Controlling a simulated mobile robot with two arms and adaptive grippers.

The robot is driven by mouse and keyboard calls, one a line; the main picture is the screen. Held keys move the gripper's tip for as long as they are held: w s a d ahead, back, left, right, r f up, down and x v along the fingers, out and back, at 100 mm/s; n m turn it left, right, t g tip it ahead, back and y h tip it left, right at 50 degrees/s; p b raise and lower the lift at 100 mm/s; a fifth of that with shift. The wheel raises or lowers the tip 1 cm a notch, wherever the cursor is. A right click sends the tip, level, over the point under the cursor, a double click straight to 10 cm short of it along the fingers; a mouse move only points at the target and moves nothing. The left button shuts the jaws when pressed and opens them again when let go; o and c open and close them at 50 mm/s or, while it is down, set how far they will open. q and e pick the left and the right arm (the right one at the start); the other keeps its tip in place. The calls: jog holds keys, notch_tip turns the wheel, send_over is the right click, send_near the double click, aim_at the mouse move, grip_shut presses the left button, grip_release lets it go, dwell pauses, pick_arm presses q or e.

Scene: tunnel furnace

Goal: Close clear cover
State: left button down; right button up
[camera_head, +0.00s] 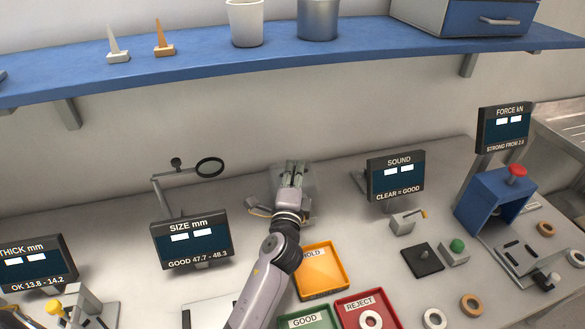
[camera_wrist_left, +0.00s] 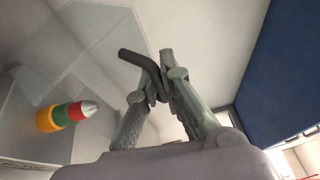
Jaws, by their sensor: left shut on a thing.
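The clear cover (camera_head: 309,178) is a faint see-through panel at the back middle of the bench, around my left gripper (camera_head: 295,172) in the head view. In the left wrist view the cover (camera_wrist_left: 85,45) fills the upper left as pale transparent sheets. A dark bent handle (camera_wrist_left: 132,57) runs between the fingers of my left gripper (camera_wrist_left: 160,75), which is shut on it. My forearm and hand hide much of the cover's base in the head view, and I cannot tell its exact angle. My right gripper is not in view.
A red, yellow and green banded piece with a pale tip (camera_wrist_left: 66,116) shows behind the cover. The SOUND display (camera_head: 396,176) stands right, the SIZE display (camera_head: 190,240) left. Yellow HOLD (camera_head: 322,285), green GOOD and red REJECT (camera_head: 352,301) trays lie in front. A blue shelf (camera_head: 200,70) hangs above.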

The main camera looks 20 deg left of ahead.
pick_arm(q)
jog(key=shift+s, duration=0.1)
dwell(0.3)
jog(key=c, duration=2)
grip_release()
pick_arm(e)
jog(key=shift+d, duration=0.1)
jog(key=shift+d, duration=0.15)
